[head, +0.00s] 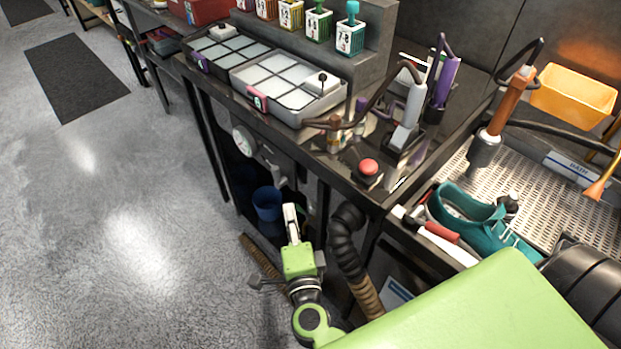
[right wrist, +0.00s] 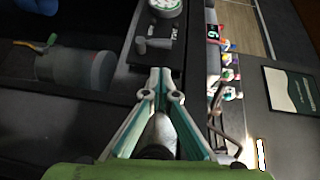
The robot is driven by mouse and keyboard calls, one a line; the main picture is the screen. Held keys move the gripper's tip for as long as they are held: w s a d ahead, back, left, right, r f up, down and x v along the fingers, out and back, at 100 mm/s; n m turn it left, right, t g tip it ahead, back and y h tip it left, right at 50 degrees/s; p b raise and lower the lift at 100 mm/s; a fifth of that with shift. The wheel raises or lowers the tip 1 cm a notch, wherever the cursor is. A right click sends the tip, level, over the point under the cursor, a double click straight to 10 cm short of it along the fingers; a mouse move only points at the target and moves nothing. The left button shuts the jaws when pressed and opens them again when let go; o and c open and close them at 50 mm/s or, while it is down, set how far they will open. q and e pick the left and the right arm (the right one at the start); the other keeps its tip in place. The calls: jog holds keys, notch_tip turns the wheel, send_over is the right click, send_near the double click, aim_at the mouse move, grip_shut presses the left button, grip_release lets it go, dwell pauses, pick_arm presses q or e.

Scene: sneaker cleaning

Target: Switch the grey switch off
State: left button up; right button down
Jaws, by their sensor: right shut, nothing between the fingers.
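The grey switch (head: 274,175) is a lever on a dark panel under the front edge of the workbench, beside a round white gauge (head: 243,140). In the right wrist view the switch (right wrist: 154,45) sticks out to the left from its panel, below the gauge (right wrist: 165,8). My right gripper (head: 289,208) is shut and empty, below the switch in the head view. In the right wrist view its closed fingertips (right wrist: 160,72) point toward the panel, with a visible gap to the lever. My left gripper does not show.
A blue bucket (head: 267,204) stands under the bench behind my right gripper. A black ribbed hose (head: 345,240) hangs just to its right. A red button (head: 368,167) sits on the bench top, and a teal sneaker (head: 470,215) lies in the basin area.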

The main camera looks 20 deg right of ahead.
aim_at(277, 173)
jog(key=p+x, duration=0.1)
jog(key=x, duration=0.9)
jog(key=shift+r, duration=0.15)
jog(key=shift+w+a+r+p, duration=0.2)
jog(key=shift+w+a+p, duration=0.05)
jog(key=shift+w+p, duration=0.2)
jog(key=shift+w+a+r+p, duration=0.2)
jog(key=shift+w+r+p, duration=0.05)
jog(key=shift+w+p, duration=0.15)
jog(key=shift+a, duration=0.1)
